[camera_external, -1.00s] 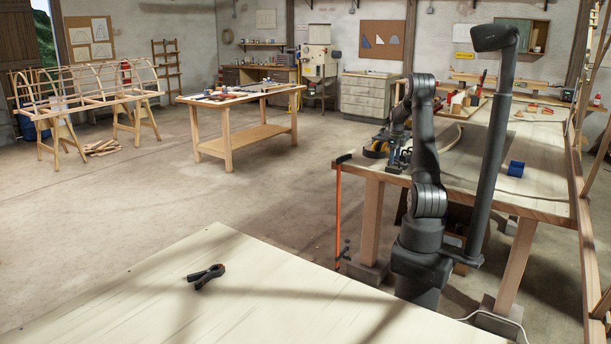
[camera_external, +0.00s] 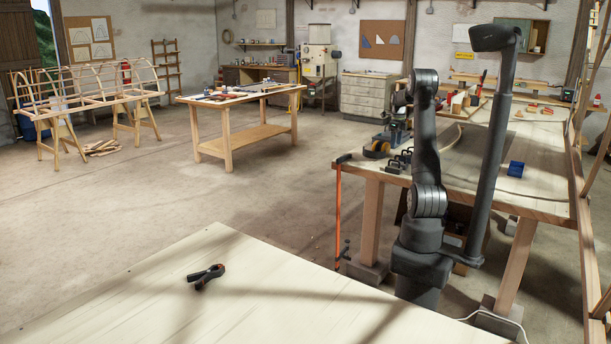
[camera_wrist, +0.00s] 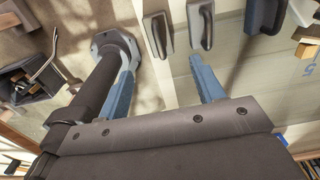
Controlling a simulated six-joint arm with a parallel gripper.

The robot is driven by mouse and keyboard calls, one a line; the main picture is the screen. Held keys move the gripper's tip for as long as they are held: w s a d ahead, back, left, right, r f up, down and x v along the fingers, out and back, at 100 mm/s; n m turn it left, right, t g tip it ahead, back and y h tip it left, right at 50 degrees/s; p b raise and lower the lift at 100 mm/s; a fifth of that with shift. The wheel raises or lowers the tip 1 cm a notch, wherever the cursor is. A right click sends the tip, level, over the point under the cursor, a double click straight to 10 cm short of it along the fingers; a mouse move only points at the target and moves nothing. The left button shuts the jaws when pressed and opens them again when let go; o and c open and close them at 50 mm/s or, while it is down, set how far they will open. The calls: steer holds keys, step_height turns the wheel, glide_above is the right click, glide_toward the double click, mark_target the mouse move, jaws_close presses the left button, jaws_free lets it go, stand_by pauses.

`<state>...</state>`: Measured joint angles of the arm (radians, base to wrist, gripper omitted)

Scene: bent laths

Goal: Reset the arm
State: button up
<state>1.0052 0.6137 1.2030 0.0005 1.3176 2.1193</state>
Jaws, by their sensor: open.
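My arm stands at the workbench (camera_external: 545,190) on the right of the external view, with its upper links raised. In the wrist view my gripper (camera_wrist: 165,88) shows two blue fingers set wide apart, with nothing between them. It is open and above the bench top. In the external view the gripper is mostly hidden behind my arm, so its exact height is unclear. Black clamps (camera_external: 400,161) lie on the bench near its left edge. Dark handled pieces (camera_wrist: 158,35) lie beyond the fingers in the wrist view, apart from them.
A blue block (camera_external: 516,169) sits on the bench right of my arm. An orange bar clamp (camera_external: 338,212) hangs there. A black spring clamp (camera_external: 206,275) lies on the front table (camera_external: 130,300).

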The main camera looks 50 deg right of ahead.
step_height(320, 180, down, 13)
steer(key=shift+a+r, duration=0.1)
step_height(320, 180, up, 4)
steer(key=shift+r, duration=0.2)
steer(key=s+r, duration=0.7)
steer(key=s, duration=0.4)
steer(key=n, duration=0.7)
glide_toward(394, 167)
steer(key=a+f, duration=0.3)
steer(key=a, duration=0.3)
steer(key=w+a+f+n, duration=0.4)
steer(key=w+a+n, duration=0.2)
steer(key=w+a, duration=0.2)
steer(key=w+a+f+n, duration=0.4)
steer(key=a+n, duration=0.2)
steer(key=a, duration=0.4)
steer(key=w+a+f+n, duration=0.4)
steer(key=a+n, duration=0.3)
steer(key=a, duration=0.3)
steer(key=shift+w, duration=0.55)
steer(key=shift+f, duration=0.1)
